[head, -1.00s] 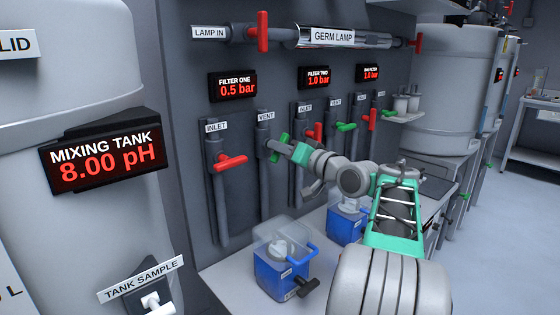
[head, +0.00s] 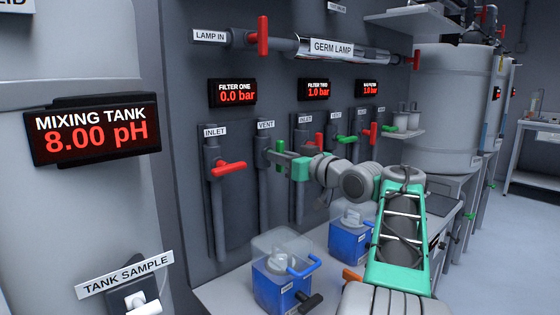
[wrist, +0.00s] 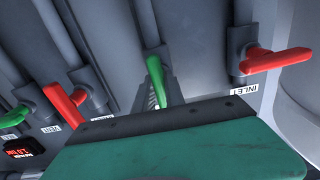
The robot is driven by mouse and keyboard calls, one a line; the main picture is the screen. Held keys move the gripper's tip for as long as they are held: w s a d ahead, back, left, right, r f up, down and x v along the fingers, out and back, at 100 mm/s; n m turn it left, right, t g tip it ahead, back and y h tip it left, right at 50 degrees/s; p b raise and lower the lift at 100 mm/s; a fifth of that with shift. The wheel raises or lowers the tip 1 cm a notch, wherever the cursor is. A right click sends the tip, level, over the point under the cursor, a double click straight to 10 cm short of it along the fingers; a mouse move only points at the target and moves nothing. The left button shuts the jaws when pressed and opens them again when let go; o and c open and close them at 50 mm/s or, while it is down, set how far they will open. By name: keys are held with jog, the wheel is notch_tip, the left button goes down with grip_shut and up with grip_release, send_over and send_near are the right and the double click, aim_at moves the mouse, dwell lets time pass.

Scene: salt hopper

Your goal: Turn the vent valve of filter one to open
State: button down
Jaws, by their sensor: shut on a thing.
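The green handle of the filter one vent valve (head: 280,146) is on the pipe under the VENT label, right of the red-handled inlet valve. My gripper (head: 276,157) is at this handle and shut on it. My gripper's green body covers the lower part of the wrist view, and the green vent handle (wrist: 156,68) stands out just beyond its edge. The filter one display (head: 233,93) reads 0.0 bar.
The red inlet handle (head: 228,168) is close on the left. Filter two's red and green handles are close on the right. Blue containers (head: 280,285) stand on the bench below. The germ lamp pipe (head: 345,50) runs above.

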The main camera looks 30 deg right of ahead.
dwell(0.3)
jog(key=c, duration=1.4)
grip_release()
jog(key=shift+s, duration=0.15)
jog(key=s+d, duration=0.1)
jog(key=s, duration=0.6)
jog(key=shift+s+p, duration=0.25)
jog(key=shift+p, duration=0.1)
jog(key=shift+d, duration=0.1)
